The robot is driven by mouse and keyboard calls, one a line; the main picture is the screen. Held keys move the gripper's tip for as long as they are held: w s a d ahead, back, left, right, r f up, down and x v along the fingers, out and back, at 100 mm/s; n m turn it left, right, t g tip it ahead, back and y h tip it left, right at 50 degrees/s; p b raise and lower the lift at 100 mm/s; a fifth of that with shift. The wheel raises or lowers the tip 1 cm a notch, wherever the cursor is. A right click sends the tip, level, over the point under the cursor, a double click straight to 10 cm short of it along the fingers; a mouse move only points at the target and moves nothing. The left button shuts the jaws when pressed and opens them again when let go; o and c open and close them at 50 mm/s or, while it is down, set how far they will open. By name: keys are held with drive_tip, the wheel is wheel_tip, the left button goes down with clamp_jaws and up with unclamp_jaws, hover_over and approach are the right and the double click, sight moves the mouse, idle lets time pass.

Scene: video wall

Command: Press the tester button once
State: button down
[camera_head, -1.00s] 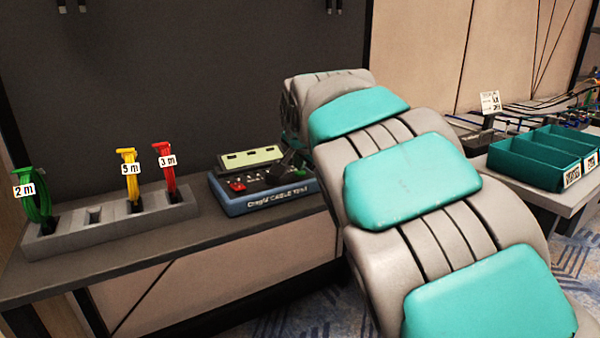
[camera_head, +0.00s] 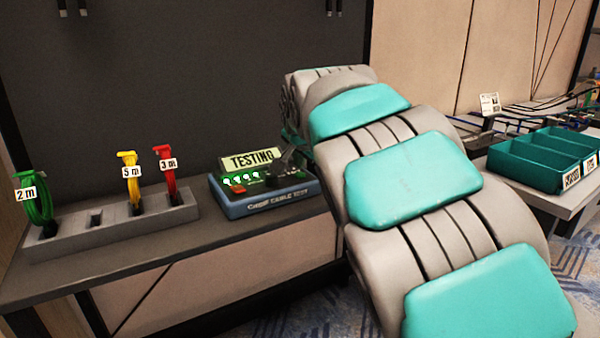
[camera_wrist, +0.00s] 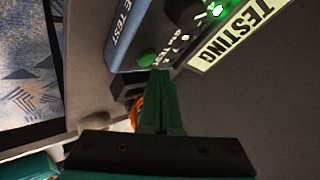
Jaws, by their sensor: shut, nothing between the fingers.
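The blue cable tester (camera_head: 262,203) sits on the bench left of my arm. Its display (camera_head: 251,160) reads TESTING and several green lights are lit. A red part (camera_head: 239,190) shows at its front left. In the wrist view, the tester (camera_wrist: 122,30) is at the top, with the TESTING display (camera_wrist: 235,35) and a round green button (camera_wrist: 147,60). My gripper (camera_wrist: 162,76) is shut and empty, its fingertips right beside the green button. I cannot tell whether they touch it. In the head view, my arm partly hides the gripper at the tester's right side.
A grey rack (camera_head: 110,231) left of the tester holds green 2 m (camera_head: 36,205), yellow 5 m (camera_head: 131,175) and red 3 m (camera_head: 168,170) cables. Teal bins (camera_head: 540,158) stand on a table at right. A dark panel rises behind the bench.

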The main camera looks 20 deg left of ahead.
sight(300, 177)
drive_tip(key=shift+r+p, duration=1.35)
drive_tip(key=shift+r, duration=1.2)
drive_tip(key=s+d+f+g+h, duration=0.1)
drive_tip(key=s+d+f, duration=0.3)
drive_tip(key=d, duration=0.5)
drive_tip(key=s+d+f+g+h, duration=0.2)
drive_tip(key=s+d+f, duration=0.15)
drive_tip(key=d, duration=0.55)
drive_tip(key=s+d+f+g+h, duration=0.1)
drive_tip(key=s+d+f, duration=0.25)
drive_tip(key=d, duration=0.55)
drive_tip(key=s+d+f+n+g, duration=0.1)
drive_tip(key=s+d+f+g, duration=0.1)
drive_tip(key=s, duration=0.8)
drive_tip(key=s+d+f+n+g, duration=0.1)
drive_tip(key=s+d+f, duration=0.4)
drive_tip(key=s, duration=0.6)
drive_tip(key=s+d+f+n+g, duration=0.2)
drive_tip(key=s+d+f+g, duration=0.1)
drive_tip(key=s+f, duration=0.4)
drive_tip(key=s+d, duration=0.1)
drive_tip(key=s, duration=0.2)
drive_tip(key=shift+s+d+f, duration=0.15)
drive_tip(key=shift+s+d, duration=0.1)
drive_tip(key=shift+s, duration=0.05)
